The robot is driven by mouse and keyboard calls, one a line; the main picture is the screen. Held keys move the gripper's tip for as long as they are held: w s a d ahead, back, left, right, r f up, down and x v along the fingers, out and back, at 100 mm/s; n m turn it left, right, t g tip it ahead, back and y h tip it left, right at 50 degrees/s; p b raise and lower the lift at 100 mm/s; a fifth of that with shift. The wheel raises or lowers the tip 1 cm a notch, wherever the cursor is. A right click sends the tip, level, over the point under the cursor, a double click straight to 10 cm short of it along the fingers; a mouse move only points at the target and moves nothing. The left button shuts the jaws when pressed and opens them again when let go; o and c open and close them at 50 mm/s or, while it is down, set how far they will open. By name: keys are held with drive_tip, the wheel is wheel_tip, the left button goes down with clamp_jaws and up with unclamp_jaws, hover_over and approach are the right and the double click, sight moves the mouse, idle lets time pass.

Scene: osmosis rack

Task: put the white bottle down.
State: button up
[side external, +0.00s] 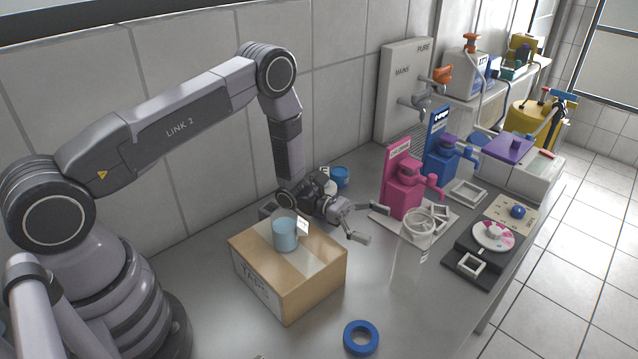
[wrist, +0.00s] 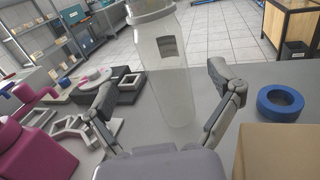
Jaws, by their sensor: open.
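The white bottle (wrist: 165,85) is pale and see-through, with a wide collar at the top and a dark label patch. In the wrist view it stands upright on the grey bench, in the gap between my fingers, with space on both sides. My gripper (side external: 370,223) is spread open low over the bench, and its fingers also frame the bottle in the wrist view (wrist: 162,78). Neither finger touches the bottle. The bottle's top is cut off by the wrist frame. In the side view its outline is faint, near the pink dispenser.
A cardboard box (side external: 290,275) with a light-blue cup (side external: 285,234) on it stands beside my gripper. A blue ring (side external: 361,338) lies near the front edge. The pink dispenser (side external: 405,190) and a dark device with a disc (side external: 493,236) stand to the right.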

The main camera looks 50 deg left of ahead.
drive_tip(key=s+a+r+m+g+y, duration=0.2)
drive_tip(key=s+r+m+g+y, duration=0.15)
drive_tip(key=s+r+m, duration=0.45)
drive_tip(key=s+a+r+m+g+y, duration=0.2)
drive_tip(key=s+r+m+g, duration=0.2)
drive_tip(key=r, duration=0.8)
drive_tip(key=s+a+r+m+t+y, duration=0.4)
drive_tip(key=s+a+r+y, duration=0.1)
drive_tip(key=s, duration=0.4)
drive_tip(key=s+a+r+m+t+y, duration=0.4)
drive_tip(key=s+a+r+m+y, duration=0.1)
drive_tip(key=s+a+y, duration=0.2)
drive_tip(key=shift+s+a, duration=0.3)
drive_tip(key=shift+s, duration=0.6)
